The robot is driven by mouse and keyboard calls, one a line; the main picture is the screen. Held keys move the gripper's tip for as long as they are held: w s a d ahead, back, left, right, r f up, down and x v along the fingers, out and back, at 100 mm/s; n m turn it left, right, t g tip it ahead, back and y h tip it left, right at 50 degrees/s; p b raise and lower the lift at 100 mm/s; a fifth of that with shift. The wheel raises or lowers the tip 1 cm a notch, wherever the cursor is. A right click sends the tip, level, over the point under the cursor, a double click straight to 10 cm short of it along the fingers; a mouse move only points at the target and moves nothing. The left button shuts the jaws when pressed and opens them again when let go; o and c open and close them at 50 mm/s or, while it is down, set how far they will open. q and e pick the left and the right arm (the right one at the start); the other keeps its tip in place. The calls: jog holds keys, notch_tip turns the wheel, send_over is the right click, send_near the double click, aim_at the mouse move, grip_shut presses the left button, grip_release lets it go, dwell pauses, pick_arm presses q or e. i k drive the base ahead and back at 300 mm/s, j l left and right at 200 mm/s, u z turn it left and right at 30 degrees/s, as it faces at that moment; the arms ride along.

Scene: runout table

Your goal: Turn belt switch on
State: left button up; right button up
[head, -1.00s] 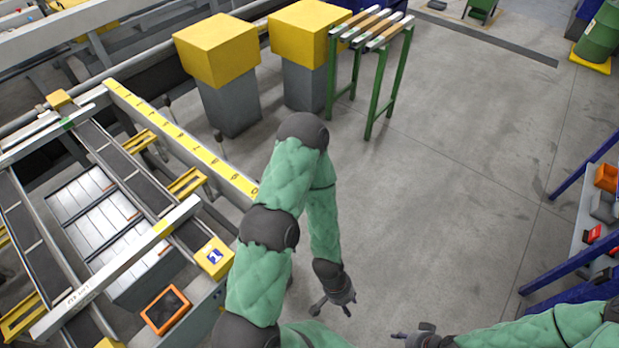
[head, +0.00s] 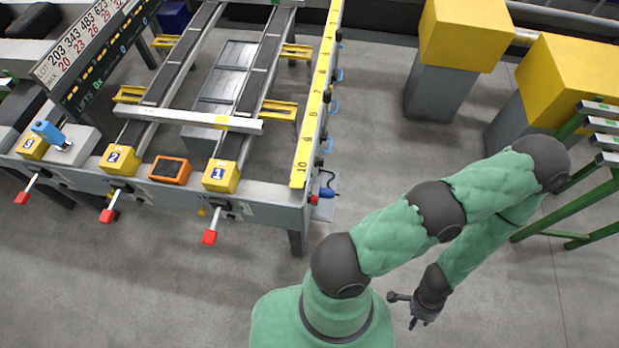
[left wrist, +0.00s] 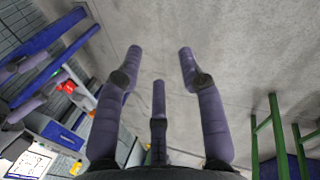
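The runout table (head: 262,196) stands at the upper left of the head view. No part on it is clearly marked as a belt switch. Its front edge carries red-handled levers, at the left (head: 22,197), middle (head: 107,215) and right (head: 209,237), all sloping down and outward. An orange-framed dark panel (head: 170,170) sits between yellow blocks 2 and 1. A small red and blue fitting (head: 322,196) is at the table's right corner. My left gripper (head: 403,310) is open and empty, right of the table and apart from it; its spread fingers show in the left wrist view (left wrist: 160,60). My right gripper is out of view.
Yellow-topped grey pillars (head: 440,92) and a green-legged roller stand (head: 605,185) are at the right. A blue-handled tool (head: 48,132) is on the table's left end. Grey floor (head: 170,290) in front of the table is clear.

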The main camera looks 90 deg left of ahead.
aim_at(311, 199)
jog(key=i+u, duration=0.1)
jog(key=u, duration=1.95)
